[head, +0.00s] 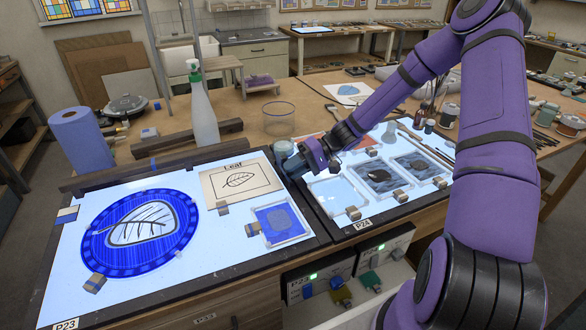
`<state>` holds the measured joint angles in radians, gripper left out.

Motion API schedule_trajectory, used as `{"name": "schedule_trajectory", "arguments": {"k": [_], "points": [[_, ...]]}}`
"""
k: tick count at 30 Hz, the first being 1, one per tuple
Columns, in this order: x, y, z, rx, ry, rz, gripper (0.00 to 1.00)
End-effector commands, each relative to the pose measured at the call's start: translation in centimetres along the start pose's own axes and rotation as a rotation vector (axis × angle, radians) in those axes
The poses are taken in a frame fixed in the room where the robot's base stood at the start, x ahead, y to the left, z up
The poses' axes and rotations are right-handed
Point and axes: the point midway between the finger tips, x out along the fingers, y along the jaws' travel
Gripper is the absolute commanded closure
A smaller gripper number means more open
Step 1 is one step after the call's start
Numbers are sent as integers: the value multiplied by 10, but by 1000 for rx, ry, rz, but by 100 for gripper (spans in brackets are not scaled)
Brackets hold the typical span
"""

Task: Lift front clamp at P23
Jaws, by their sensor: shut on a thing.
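The P23 light panel (62,290) glows at the left, with its label at the front left corner. A round blue glass piece (106,256) with a leaf outline lies on it. A small wood-and-grey clamp (95,283) sits at the front edge of this glass. Another clamp (67,213) sits at its back left. My gripper (294,163) is far to the right of the front clamp, near the gap between the two panels. It is shut at a small grey-teal jar-like thing (284,147), partly hidden by the fingers.
A leaf card (225,183) and a small framed blue glass (277,222) with clamps lie on P23's right side. The P24 panel (336,218) holds several framed panes. A spray bottle (203,110), dark wooden bars and a blue paper roll (80,140) stand behind P23.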

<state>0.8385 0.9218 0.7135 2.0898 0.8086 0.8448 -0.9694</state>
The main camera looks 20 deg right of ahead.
Motion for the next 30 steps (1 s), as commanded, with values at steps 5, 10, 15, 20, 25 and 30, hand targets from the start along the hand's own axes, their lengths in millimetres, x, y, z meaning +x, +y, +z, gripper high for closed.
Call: {"name": "schedule_trajectory", "arguments": {"k": [5,10,15,20,25,30], "points": [[0,0,0,0,-1,-2,100],[0,0,0,0,-1,-2,100],[0,0,0,0,-1,-2,53],[0,0,0,0,-1,-2,53],[-5,0,0,0,1,-2,53],[-29,1,0,-1,3,1,53]]}}
